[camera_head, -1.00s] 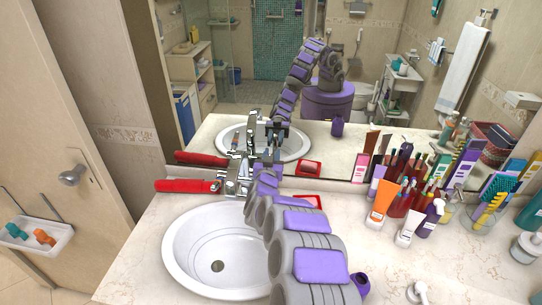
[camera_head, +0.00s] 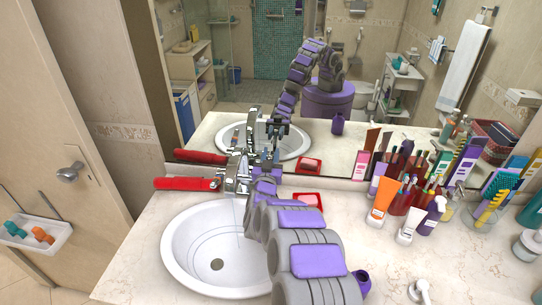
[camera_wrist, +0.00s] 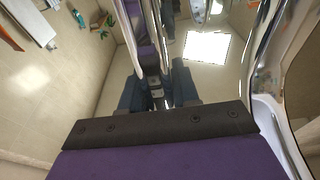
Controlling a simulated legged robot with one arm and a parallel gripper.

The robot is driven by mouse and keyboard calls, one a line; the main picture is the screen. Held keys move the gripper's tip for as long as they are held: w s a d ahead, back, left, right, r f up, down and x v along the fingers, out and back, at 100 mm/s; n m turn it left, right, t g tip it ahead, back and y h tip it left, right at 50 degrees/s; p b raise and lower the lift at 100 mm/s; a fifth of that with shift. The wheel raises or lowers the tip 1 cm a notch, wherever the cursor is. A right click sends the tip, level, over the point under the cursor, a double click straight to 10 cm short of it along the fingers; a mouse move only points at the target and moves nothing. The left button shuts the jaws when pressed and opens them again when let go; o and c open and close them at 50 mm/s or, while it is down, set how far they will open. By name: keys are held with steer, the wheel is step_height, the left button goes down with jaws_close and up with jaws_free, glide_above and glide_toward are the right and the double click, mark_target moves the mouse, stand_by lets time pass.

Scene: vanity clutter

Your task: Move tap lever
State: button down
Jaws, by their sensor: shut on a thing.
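The chrome tap (camera_head: 231,184) stands at the back rim of the white basin (camera_head: 180,250). Its lever (camera_head: 239,162) rises above the tap body, beside my gripper (camera_head: 261,166). My gripper reaches in from the right and is small and partly hidden by my arm. In the wrist view the dark blue fingers of my gripper (camera_wrist: 157,93) are close around a shiny chrome part, which I take to be the lever. Where the fingers touch it is hard to make out. A faint thin line runs below the spout; I cannot tell if it is water.
A red-handled item (camera_head: 184,184) lies left of the tap. A red box (camera_head: 308,199) sits right of it. Tubes, brushes and bottles (camera_head: 408,200) crowd the counter's right side. The mirror (camera_head: 350,60) stands close behind. The front right of the counter is mostly clear.

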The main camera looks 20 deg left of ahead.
steer(key=shift+s+t+y, duration=0.4)
steer(key=shift+s+t, duration=0.4)
steer(key=c, duration=0.9)
jaws_free()
steer(key=shift+f, duration=0.1)
steer(key=shift+s+d, duration=0.1)
steer(key=v, duration=1.7)
steer(key=shift+f, duration=0.15)
